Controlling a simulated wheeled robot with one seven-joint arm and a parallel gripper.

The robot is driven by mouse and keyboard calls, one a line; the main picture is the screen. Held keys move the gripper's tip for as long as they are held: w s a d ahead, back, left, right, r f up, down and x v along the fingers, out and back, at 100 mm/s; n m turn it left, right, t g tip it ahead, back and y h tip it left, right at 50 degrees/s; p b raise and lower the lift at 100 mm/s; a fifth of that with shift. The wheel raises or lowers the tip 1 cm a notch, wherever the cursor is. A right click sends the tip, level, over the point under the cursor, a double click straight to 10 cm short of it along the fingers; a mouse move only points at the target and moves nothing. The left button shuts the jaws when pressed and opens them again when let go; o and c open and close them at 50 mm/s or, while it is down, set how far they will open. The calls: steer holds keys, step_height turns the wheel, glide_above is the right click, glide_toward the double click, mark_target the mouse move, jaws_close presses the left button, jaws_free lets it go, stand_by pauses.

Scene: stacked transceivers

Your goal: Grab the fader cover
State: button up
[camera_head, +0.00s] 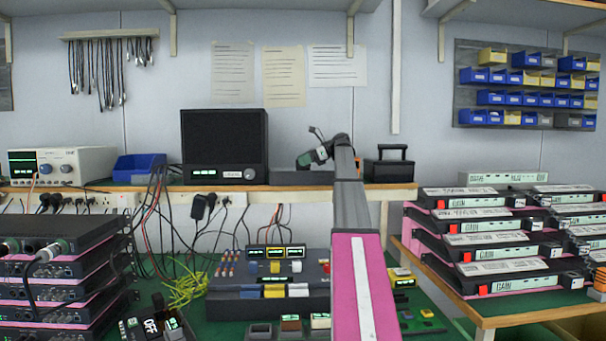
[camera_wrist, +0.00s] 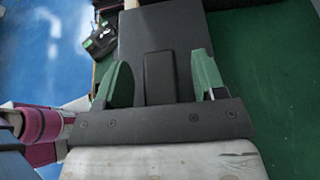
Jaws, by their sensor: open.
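I cannot tell for sure which thing is the fader cover. A dark control console (camera_head: 225,308) stands on the green bench and carries several red, yellow, blue and white caps. Several small dark and light caps (camera_head: 290,325) sit at its front edge. In the wrist view my gripper (camera_wrist: 160,65) has its two green fingers spread apart. A dark block shows between the fingers, in line with a large dark flat surface (camera_wrist: 160,25) beyond; I cannot tell whether they touch. In the head view my arm hides the console's right side.
Stacked dark units (camera_head: 60,270) stand at the left, with a cable plugged in. More stacked units (camera_head: 490,240) fill the wooden table at the right. Yellow-green wires (camera_head: 188,288) lie left of the console. A black monitor (camera_head: 224,145) stands on the back shelf.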

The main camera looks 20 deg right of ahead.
steer(key=c, duration=1.1)
steer(key=shift+w+r, duration=0.1)
